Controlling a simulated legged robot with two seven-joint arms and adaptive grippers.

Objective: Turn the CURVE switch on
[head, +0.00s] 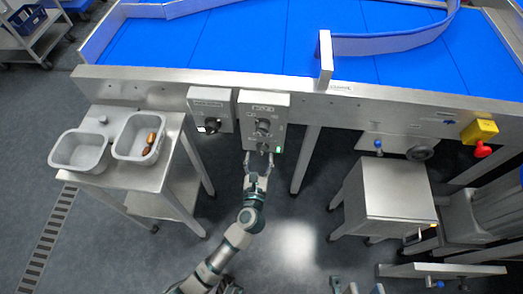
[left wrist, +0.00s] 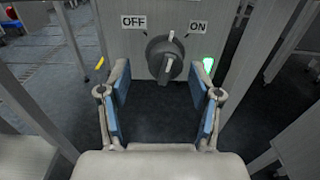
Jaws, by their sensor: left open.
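The right control box (head: 263,112) hangs under the conveyor; its label is too small to read. Its dark rotary switch (head: 263,125) shows large in the left wrist view (left wrist: 165,60), between the OFF label (left wrist: 133,22) and the ON label (left wrist: 197,27). The knob's white mark is at the top, between the two labels. A green lamp (left wrist: 208,65) glows at its right. My left gripper (head: 259,160) is open and empty, just in front of the box, its fingers on either side below the knob and apart from it. My right gripper (head: 357,286) shows only at the bottom edge, fingertips apart.
A second control box (head: 211,110) with a dark knob stands close on the left. A steel table (head: 152,175) with two grey bins is further left. A steel cabinet (head: 397,195) and a red emergency knob (head: 482,150) are at the right. The blue conveyor (head: 230,40) lies above.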

